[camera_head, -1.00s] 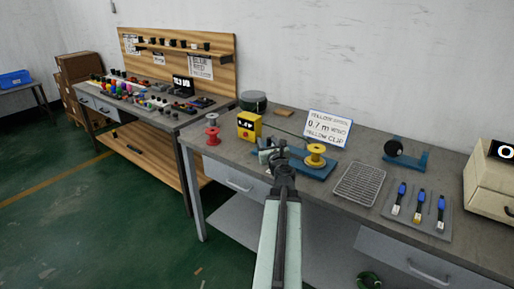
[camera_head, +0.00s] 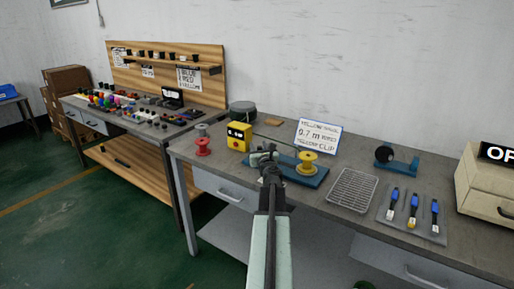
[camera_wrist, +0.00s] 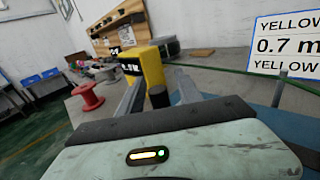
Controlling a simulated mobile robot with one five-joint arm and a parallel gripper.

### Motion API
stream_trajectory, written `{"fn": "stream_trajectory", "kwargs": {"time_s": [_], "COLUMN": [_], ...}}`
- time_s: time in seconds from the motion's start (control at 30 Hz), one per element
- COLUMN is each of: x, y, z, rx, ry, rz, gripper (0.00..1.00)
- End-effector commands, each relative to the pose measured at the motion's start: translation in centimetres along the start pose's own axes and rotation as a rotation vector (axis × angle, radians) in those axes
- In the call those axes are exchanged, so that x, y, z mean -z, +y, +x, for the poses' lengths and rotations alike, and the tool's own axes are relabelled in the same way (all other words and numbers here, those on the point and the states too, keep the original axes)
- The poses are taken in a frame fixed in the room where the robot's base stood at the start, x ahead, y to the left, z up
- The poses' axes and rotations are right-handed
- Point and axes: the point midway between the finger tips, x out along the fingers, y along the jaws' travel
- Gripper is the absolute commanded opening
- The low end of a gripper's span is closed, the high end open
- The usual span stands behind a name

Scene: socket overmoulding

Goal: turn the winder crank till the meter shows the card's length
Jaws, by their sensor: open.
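The card (camera_head: 318,136) stands at the back of the bench and reads yellow spool, 0.7 m, yellow clip; it also shows in the wrist view (camera_wrist: 287,45). The yellow meter box (camera_head: 238,137) is left of the winder, and in the wrist view (camera_wrist: 152,67) it stands beyond my jaws; its display is too small to read. The winder has a blue base (camera_head: 318,180) and a yellow spool (camera_head: 308,160). My gripper (camera_wrist: 160,88) is open at the winder's left end. A black upright knob (camera_wrist: 158,98), apparently the crank handle, shows between the fingers; contact is unclear.
Red spool (camera_head: 203,147) stands at the bench's left end. A wire tray (camera_head: 352,190), a mat with several blue-handled tools (camera_head: 413,215) and a beige box (camera_head: 485,185) lie to the right.

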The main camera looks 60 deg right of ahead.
Motion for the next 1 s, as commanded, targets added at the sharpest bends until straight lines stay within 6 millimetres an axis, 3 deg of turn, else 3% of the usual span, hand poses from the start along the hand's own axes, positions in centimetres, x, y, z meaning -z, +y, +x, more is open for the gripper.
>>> {"fn": "stream_trajectory", "kwargs": {"time_s": [0.2,0.37,1.0], "x": [0.00,0.00,0.01], "y": [0.09,0.13,0.23], "z": [0.13,0.13,0.14], "rx": [-0.001,-0.002,-0.002], "ry": [0.000,0.000,0.000], "rz": [0.000,0.000,0.000], "gripper": [0.42,0.00,0.00]}}
